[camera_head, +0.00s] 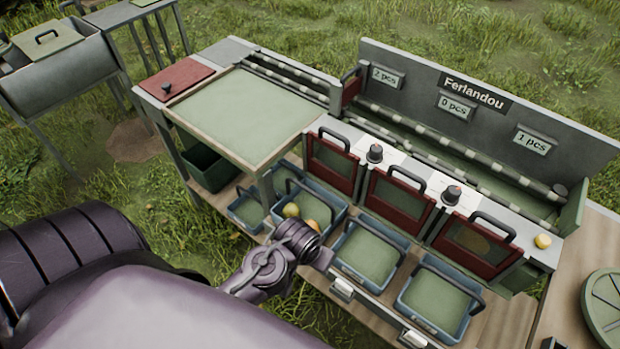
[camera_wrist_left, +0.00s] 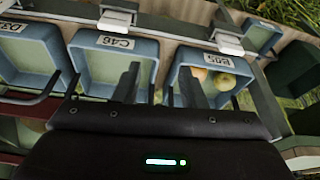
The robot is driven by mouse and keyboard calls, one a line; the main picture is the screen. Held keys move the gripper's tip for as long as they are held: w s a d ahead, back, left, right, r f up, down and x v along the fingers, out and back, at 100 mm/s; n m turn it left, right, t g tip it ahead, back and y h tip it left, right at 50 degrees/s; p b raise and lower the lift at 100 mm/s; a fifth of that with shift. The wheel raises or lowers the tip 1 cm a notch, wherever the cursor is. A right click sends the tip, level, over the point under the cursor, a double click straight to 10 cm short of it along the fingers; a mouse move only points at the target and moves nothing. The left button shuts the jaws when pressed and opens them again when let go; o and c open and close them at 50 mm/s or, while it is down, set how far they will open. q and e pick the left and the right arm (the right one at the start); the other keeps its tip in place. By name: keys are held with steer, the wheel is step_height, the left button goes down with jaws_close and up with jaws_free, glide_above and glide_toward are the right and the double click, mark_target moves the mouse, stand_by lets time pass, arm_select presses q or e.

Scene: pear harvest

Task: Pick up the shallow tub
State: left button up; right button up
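Several blue tubs with pale green floors sit in a row on the low shelf. A small tub (camera_head: 247,212) is at the left end; it also shows at the upper right of the left wrist view (camera_wrist_left: 262,36). Beside it is a larger tub (camera_head: 335,211) holding round yellowish fruit (camera_wrist_left: 224,81). Two empty tubs follow, a middle one (camera_head: 368,255) and a right one (camera_head: 437,300). I cannot tell which is the shallow one. My left gripper (camera_wrist_left: 159,70) is open and empty, its fingers over the middle tub and the fruit tub. My right gripper is out of view.
Red-framed doors with black handles (camera_head: 400,195) stand behind the tubs. Latches (camera_head: 342,289) line the shelf's front edge. A sorting tray (camera_head: 245,113) lies above the small tub. A yellow fruit (camera_head: 543,241) rests at the right end.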

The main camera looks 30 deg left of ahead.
arm_select(q)
step_height(320, 180, up, 4)
steer(key=w+a+n, duration=0.1)
steer(key=w+n, duration=0.2)
steer(key=n+t+y, duration=0.3)
steer(key=n+y, duration=0.1)
steer(key=n, duration=1.1)
glide_toward(310, 191)
steer(key=x, duration=0.3)
steer(key=shift+p+x, duration=0.3)
steer(key=shift+x, duration=0.9)
steer(key=shift+p+x, duration=0.5)
steer(key=shift+x, duration=2.2)
steer(key=shift+c, duration=0.3)
steer(key=shift+s, duration=0.1)
jaws_close()
